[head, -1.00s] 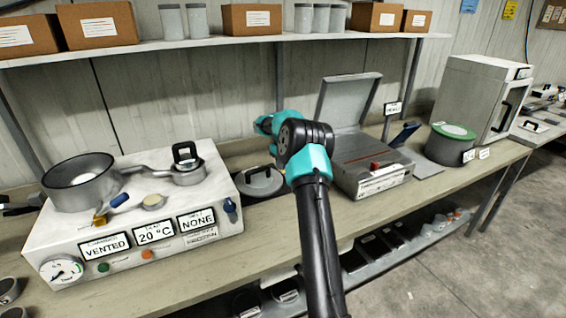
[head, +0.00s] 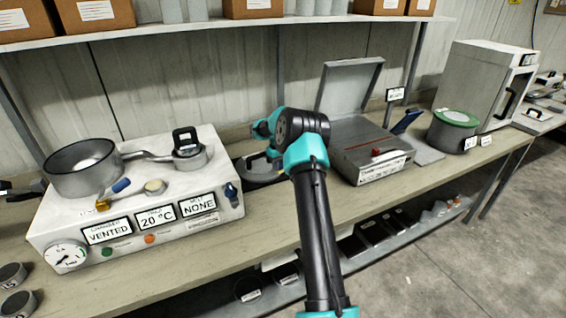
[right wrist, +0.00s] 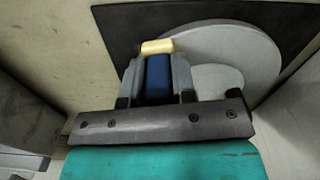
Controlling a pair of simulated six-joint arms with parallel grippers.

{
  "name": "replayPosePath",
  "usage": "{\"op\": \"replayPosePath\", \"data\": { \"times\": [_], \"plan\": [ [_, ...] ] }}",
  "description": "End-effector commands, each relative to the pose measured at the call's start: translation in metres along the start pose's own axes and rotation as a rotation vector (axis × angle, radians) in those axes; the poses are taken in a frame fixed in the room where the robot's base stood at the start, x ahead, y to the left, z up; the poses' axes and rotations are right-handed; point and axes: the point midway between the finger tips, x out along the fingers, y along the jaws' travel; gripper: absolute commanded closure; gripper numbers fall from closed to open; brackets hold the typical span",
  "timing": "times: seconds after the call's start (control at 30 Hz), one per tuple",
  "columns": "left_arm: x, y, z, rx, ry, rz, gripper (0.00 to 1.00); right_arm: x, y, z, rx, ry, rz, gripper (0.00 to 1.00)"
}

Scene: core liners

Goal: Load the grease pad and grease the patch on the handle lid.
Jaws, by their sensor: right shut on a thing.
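My right gripper (head: 262,130) is over the bench between the white box and the grey case, largely hidden by its own arm. In the right wrist view it (right wrist: 157,80) is shut on the blue handle of the grease pad (right wrist: 157,47), which has a pale yellow tip. Beyond the tip lies a round grey lid (right wrist: 245,50) on a dark mat; whether the tip touches it cannot be told. In the head view this lid (head: 262,178) is partly hidden by my arm, with a black handle part at its edge. My left gripper is not in view.
Right of my arm are an open grey case (head: 365,145) and a green-topped tin (head: 452,130). A shelf (head: 230,32) runs above.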

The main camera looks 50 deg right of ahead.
Motion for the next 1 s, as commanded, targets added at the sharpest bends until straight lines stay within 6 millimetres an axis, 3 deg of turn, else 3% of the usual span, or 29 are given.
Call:
{"op": "replayPosePath", "data": {
  "times": [1.0],
  "plan": [
    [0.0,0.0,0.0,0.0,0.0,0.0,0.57,0.001,-0.084,0.0,0.01,-0.001,-0.001,0.97]
  ]
}}
